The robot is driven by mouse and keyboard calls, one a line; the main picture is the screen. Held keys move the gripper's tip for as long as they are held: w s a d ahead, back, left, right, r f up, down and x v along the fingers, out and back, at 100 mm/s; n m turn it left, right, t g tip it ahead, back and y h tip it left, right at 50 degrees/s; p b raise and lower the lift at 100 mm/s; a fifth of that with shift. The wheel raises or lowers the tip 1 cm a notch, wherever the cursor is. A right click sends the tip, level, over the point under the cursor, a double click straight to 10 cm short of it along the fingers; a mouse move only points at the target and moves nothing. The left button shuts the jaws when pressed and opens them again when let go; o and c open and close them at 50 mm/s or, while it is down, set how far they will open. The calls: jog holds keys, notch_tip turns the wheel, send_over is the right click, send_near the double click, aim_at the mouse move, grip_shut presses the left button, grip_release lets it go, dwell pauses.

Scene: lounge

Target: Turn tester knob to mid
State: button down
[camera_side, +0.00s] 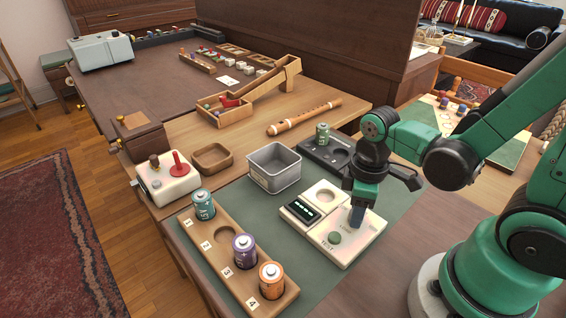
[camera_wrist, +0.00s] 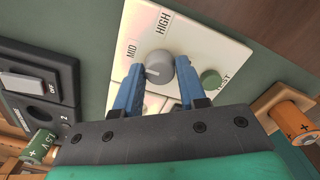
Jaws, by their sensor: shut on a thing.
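The tester (camera_side: 345,243) is a cream box on the green mat, with a dark display, a round well and a green TEST button (camera_side: 335,238). In the wrist view its panel (camera_wrist: 193,43) carries the printed words MID, HIGH and TEST. The grey tester knob (camera_wrist: 160,68) stands between the blue fingers of my gripper (camera_wrist: 160,88), which is shut on it. A pale mark on the knob lies toward its lower left, not at MID or HIGH. In the side view my gripper (camera_side: 357,215) points down onto the tester and hides the knob.
A wooden battery rack (camera_side: 225,252) with several batteries stands left of the tester. A grey metal bin (camera_side: 274,168) and a dark battery holder (camera_side: 318,155) stand behind it. A box with a red lever (camera_side: 167,182) is at the left.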

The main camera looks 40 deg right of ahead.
jog(key=shift+c, duration=2.4)
grip_release()
jog(key=shift+r, duration=0.15)
jog(key=shift+r, duration=2.65)
